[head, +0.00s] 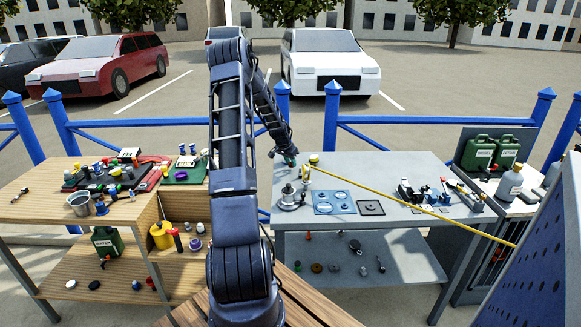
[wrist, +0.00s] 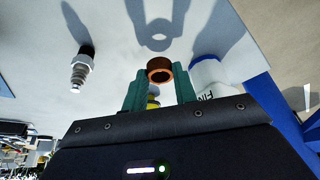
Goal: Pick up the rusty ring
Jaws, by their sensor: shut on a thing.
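The rusty ring (wrist: 160,70) is a small brown ring with a dark hole, seen in the wrist view. It sits between the tips of the two green fingers of my gripper (wrist: 160,82), which is shut on it. A shadow of the fingers and ring falls on the pale tabletop apart from them, so the ring is held above the surface. In the head view my gripper (head: 290,161) is over the back left part of the grey table (head: 385,165). The ring is too small to make out there.
In the wrist view a spark plug (wrist: 82,68) is to the left and a white bottle (wrist: 207,73) is close on the right. A blue railing (head: 400,122) runs behind.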

